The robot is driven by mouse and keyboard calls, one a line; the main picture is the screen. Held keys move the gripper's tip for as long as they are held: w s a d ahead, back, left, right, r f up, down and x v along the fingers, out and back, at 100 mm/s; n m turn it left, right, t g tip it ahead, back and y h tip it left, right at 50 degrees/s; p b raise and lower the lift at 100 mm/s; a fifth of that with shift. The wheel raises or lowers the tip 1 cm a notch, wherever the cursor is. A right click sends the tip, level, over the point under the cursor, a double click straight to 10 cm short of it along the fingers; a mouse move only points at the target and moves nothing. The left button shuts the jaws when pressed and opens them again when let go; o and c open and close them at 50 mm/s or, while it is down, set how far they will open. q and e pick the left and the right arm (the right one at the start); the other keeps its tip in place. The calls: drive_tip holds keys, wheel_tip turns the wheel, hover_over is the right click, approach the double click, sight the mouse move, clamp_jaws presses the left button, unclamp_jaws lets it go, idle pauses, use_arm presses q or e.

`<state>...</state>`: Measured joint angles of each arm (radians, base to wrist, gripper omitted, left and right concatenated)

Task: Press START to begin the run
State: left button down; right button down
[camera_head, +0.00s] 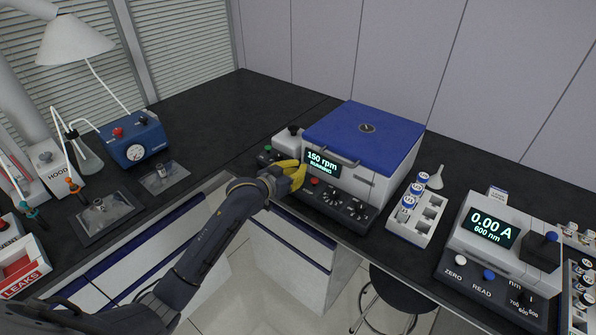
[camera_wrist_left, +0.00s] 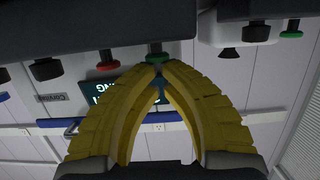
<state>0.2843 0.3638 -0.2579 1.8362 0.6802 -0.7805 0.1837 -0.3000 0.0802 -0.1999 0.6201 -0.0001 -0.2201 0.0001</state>
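The shaker (camera_head: 365,128) has a blue lid, and its lit display (camera_head: 322,163) reads "150 rpm RUNNING". My left gripper (camera_head: 301,175), with yellow fingers, is at the left end of its front control panel. In the left wrist view, the gripper (camera_wrist_left: 158,70) has its fingertips together, with nothing between them. A green button (camera_wrist_left: 155,52) sits right at these tips; whether they touch it I cannot tell. In the head view the fingers hide that button. A red button (camera_head: 315,181) is just to the right. No START label is readable. My right gripper is not in view.
A smaller unit with a black knob (camera_head: 293,130) and another green button (camera_head: 268,148) stands left of the shaker. A vial rack (camera_head: 396,228) and a photometer (camera_head: 492,226) reading 0.00 A stand to the right. A blue pump (camera_head: 135,140) is at the left. Bench behind it is clear.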

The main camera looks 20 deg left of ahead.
use_arm(q)
drive_tip(key=r, duration=0.3)
drive_tip(key=shift+s+a+r, duration=0.15)
drive_tip(key=shift+s+a, duration=0.05)
drive_tip(key=shift+s, duration=0.2)
drive_tip(key=v, duration=0.9)
